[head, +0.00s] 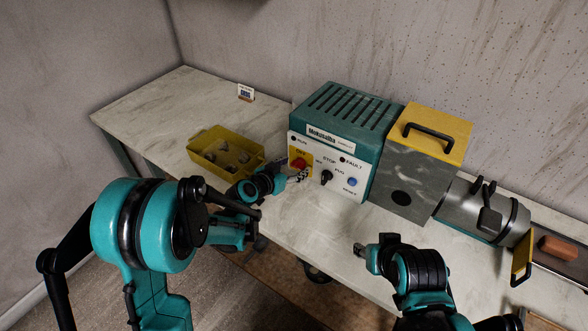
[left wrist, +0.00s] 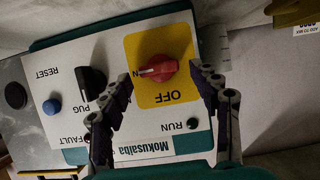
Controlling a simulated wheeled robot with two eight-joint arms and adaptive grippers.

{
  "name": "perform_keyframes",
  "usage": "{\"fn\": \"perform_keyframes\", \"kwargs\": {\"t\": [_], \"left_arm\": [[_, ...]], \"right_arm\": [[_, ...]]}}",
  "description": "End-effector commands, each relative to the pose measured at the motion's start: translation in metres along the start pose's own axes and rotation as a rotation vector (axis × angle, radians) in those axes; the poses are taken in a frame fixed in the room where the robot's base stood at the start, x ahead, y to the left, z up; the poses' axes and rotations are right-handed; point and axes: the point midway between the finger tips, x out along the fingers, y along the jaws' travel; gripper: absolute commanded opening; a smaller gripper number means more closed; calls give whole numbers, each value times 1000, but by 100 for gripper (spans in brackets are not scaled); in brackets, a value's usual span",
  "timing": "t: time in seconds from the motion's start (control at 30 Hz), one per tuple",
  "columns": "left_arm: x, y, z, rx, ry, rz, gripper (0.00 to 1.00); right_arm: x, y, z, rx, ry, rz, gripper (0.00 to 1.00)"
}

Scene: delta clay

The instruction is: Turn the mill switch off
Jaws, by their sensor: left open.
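The mill switch is a red rotary knob (head: 298,163) on a yellow plate (left wrist: 186,96) on the white panel. In the left wrist view the panel is upside down, and the knob (left wrist: 157,68) lies between my open fingers. Its pale pointer lies roughly level, its left end near a partly hidden label ending in N. OFF is printed below right. My left gripper (head: 298,177) is open just in front of the panel; its fingers (left wrist: 160,86) stand on both sides of the knob, apparently not touching it. My right gripper (head: 373,257) is low over the table's front edge, its fingers unclear.
The panel belongs to a teal machine (head: 345,112) with a black selector (head: 326,177) and blue button (head: 352,182) beside the switch. A yellow tray (head: 207,141) with lumps sits left. A grey block with yellow top (head: 437,130) and a metal barrel (head: 470,205) stand right.

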Motion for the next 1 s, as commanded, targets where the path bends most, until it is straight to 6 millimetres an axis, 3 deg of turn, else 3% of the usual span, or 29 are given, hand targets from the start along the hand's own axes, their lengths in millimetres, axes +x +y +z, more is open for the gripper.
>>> {"fn": "perform_keyframes", "kwargs": {"t": [0.33,0.5,0.53,1.0], "left_arm": [[5,0,-1,-1,0,-1,59],[5,0,0,-1,0,-1,15],[5,0,0,-1,0,-1,12],[5,-2,0,-82,0,32,12]], "right_arm": [[1,0,0,0,0,0,40],[1,0,1,0,0,0,40],[1,0,1,0,0,0,40],[4,0,2,0,0,0,40]]}}
